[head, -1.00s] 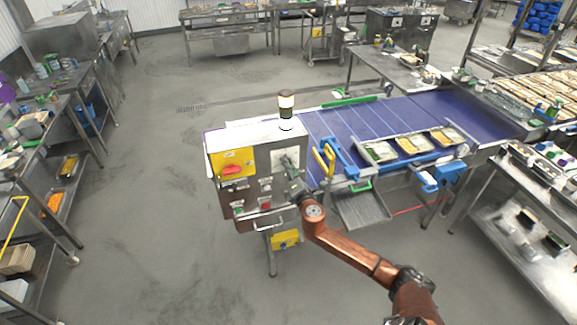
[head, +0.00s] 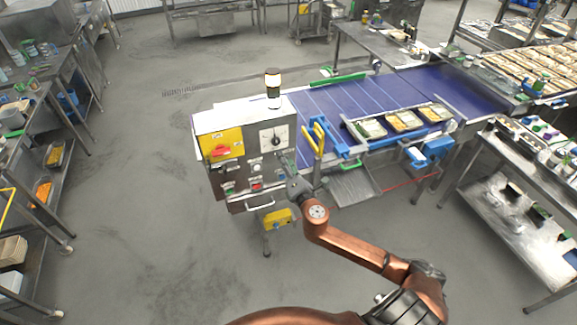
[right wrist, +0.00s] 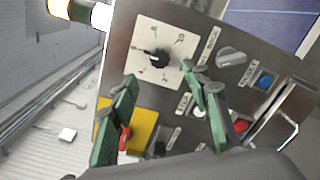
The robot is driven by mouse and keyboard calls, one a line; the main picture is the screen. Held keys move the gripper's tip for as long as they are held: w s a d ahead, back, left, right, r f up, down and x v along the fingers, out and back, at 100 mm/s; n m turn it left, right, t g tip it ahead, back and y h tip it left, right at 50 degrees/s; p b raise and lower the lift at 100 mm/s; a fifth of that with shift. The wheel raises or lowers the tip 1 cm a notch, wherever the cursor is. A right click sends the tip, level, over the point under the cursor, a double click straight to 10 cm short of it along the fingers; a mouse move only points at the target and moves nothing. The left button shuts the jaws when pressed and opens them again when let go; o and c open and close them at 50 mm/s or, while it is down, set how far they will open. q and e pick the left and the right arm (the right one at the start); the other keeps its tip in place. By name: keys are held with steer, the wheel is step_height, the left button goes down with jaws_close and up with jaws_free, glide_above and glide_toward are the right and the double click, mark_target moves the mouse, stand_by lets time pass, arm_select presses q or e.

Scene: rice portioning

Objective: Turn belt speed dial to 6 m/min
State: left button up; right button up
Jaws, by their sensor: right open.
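The belt speed dial (head: 275,139) is a black knob on a white scale plate on the steel control box (head: 240,180). In the right wrist view the dial (right wrist: 159,57) is just beyond my fingertips and its dark pointer points left in the picture. The scale marks are too small to read for certain. My right gripper (head: 294,184) is at the box's lower right, below the dial in the head view. In the right wrist view its green fingers (right wrist: 160,78) are open and apart from the knob, with nothing between them. My left gripper is out of view.
A yellow plate with a red switch (head: 219,151), several buttons and a handle (head: 259,206) share the panel. A signal lamp (head: 273,88) stands on the box. The blue conveyor (head: 350,98) with filled trays runs to the right.

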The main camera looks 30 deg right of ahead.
steer(key=shift+v, duration=1.4)
steer(key=shift+f, duration=0.1)
